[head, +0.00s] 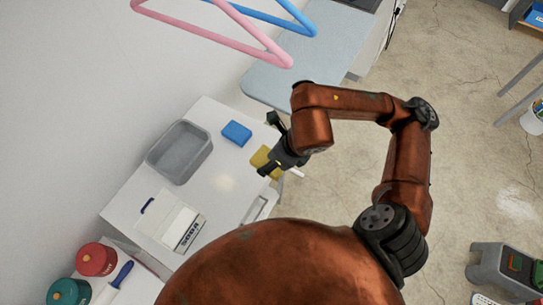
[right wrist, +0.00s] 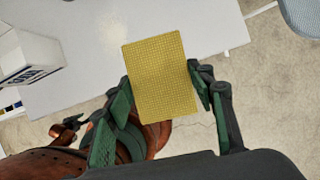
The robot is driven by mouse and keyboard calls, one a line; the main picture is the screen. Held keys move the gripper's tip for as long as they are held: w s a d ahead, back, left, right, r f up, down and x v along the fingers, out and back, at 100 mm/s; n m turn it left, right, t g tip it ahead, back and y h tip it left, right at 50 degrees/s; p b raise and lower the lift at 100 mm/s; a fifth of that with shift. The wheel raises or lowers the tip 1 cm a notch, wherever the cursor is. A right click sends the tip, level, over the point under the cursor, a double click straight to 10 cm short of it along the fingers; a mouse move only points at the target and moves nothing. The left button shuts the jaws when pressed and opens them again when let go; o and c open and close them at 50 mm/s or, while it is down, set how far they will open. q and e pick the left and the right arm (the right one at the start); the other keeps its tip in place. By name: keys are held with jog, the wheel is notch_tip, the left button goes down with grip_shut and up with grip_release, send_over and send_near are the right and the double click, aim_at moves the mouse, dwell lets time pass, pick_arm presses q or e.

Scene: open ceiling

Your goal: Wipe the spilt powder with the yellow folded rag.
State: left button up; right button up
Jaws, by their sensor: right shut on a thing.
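The yellow folded rag (head: 260,155) is held by my right gripper (head: 273,160) at the right edge of the white table in the head view. In the right wrist view the rag (right wrist: 160,75) sits between the two green-padded fingers (right wrist: 160,98), and it overlaps the table edge and the floor beyond. The spilt powder (head: 223,183) is a faint pale patch on the white table (head: 190,187), to the lower left of the rag and apart from it. A dark part beside orange links (right wrist: 66,128) in the right wrist view may be my left gripper; its jaws are unclear.
A blue sponge-like block (head: 236,133) lies near the powder. A grey bin (head: 180,151) stands at the table's back left. A white labelled box (head: 170,220) is at the front left. Red (head: 96,259) and green (head: 69,291) lidded jars stand lower left.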

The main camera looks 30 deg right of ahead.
jog(key=o, duration=0.5)
jog(key=c, duration=0.4)
